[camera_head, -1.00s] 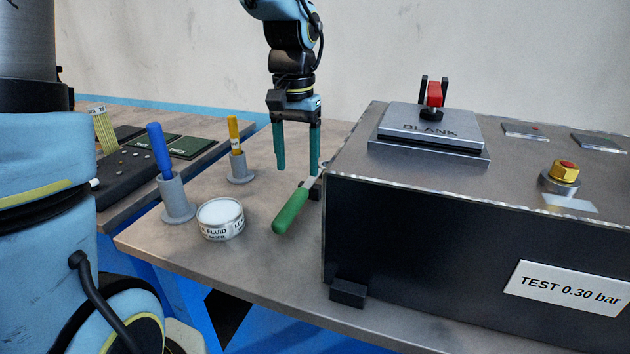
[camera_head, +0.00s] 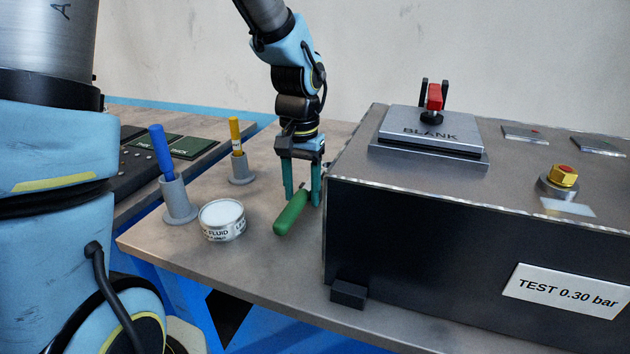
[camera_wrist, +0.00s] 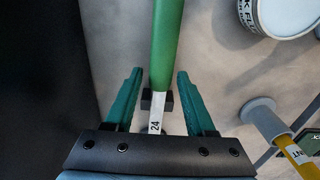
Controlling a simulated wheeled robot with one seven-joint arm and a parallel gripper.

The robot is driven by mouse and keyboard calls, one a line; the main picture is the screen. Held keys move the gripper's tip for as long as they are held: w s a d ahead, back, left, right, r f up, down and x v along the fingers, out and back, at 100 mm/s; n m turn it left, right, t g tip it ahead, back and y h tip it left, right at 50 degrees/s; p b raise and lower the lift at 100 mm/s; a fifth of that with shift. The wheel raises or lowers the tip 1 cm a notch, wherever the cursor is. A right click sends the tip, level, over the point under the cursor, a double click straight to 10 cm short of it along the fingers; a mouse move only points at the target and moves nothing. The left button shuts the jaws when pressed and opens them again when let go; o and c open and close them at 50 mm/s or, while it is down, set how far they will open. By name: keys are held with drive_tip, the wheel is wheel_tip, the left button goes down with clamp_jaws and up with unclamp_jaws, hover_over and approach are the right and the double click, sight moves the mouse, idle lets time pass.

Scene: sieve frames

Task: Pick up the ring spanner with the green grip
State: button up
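The ring spanner's green grip (camera_head: 291,213) shows in the head view beside the dark side of the test box, sloping down toward the front of the bench. My gripper (camera_head: 302,200) is lowered around the spanner just behind the grip. In the wrist view the green grip (camera_wrist: 167,45) and the pale shank marked "24" (camera_wrist: 157,118) run between the two teal fingers of my gripper (camera_wrist: 160,85). The fingers are open, with a gap on each side of the spanner. A small black support (camera_wrist: 157,100) lies under the shank. The ring end is hidden.
The test box (camera_head: 440,240) stands close to the right of my gripper. A fluid tin (camera_head: 222,220), a holder with a blue pen (camera_head: 178,200) and a holder with a yellow pen (camera_head: 240,170) stand to the left. Bare bench (camera_head: 265,265) lies in front.

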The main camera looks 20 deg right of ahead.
clamp_jaws()
idle(1.1)
